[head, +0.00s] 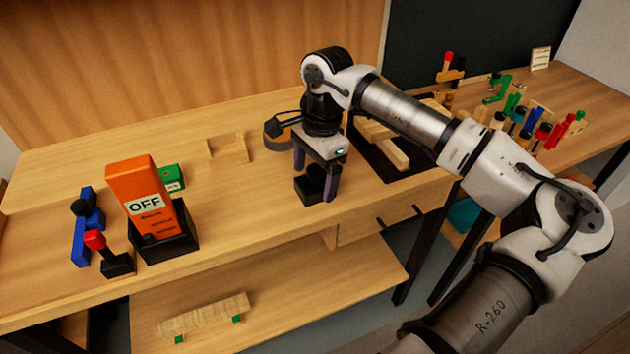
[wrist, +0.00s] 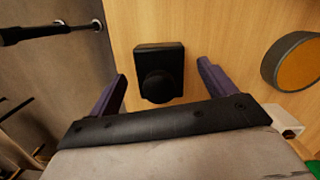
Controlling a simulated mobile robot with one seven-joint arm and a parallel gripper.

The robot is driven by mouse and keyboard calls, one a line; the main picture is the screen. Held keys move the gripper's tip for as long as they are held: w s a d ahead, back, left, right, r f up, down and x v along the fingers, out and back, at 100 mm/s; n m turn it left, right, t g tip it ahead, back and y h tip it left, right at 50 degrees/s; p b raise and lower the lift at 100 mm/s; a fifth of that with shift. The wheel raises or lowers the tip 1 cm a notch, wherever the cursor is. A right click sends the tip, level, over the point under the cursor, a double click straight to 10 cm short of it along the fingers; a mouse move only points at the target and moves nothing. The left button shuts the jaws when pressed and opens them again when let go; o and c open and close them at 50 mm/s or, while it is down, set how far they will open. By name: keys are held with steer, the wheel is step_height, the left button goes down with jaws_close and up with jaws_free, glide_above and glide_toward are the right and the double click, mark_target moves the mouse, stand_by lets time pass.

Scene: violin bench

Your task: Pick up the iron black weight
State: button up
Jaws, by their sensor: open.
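The iron black weight (head: 312,188) stands on the wooden bench near its front edge. In the wrist view it is a dark block (wrist: 158,52) with a round knob facing the camera. My gripper (head: 314,182) points down over it, with its purple fingers apart. In the wrist view my gripper (wrist: 162,74) has one finger on each side of the weight, with bench showing between each finger and the weight. Part of the weight is hidden behind a finger in the head view. I cannot tell how far down the fingers reach beside it.
A round tin (head: 277,137) stands behind my gripper and a shallow wooden tray (head: 228,149) further left. A dark mat (head: 372,153) with wooden pieces lies right.

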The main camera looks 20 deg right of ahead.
steer(key=shift+a+f, duration=0.1)
steer(key=shift+f, duration=0.35)
steer(key=shift+r, duration=0.1)
jaws_close()
